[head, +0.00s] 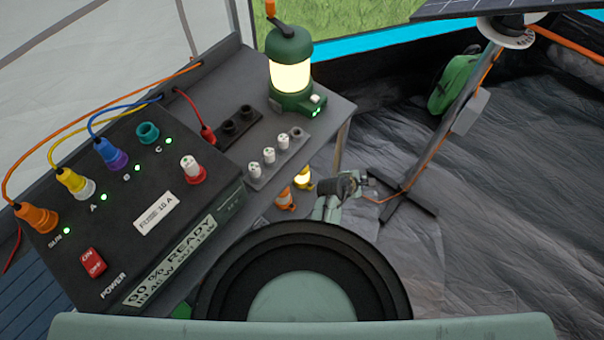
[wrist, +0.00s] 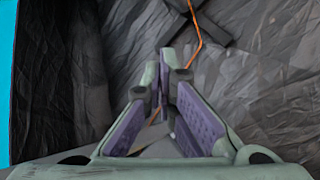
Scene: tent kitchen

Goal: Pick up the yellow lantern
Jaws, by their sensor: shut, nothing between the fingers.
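A small lantern with a glowing yellow body (head: 303,179) stands low beside the table's right side in the head view, on what looks like a lower shelf. Just in front of it is a similar small orange lantern (head: 286,198). My gripper (head: 363,181) is to the right of both, apart from them, partly hidden by my own arm. In the wrist view my gripper (wrist: 173,72) has its purple-padded fingers brought together at the tips, with nothing between them. The yellow lantern does not show in the wrist view.
A large green lit lantern (head: 290,68) stands on the table (head: 325,99). A black power box (head: 130,215) with coloured plugs and a strip of white fuses (head: 269,155) are nearby. A dark stand with an orange cable (head: 412,180) is on the right. Grey floor (head: 510,220) lies beyond.

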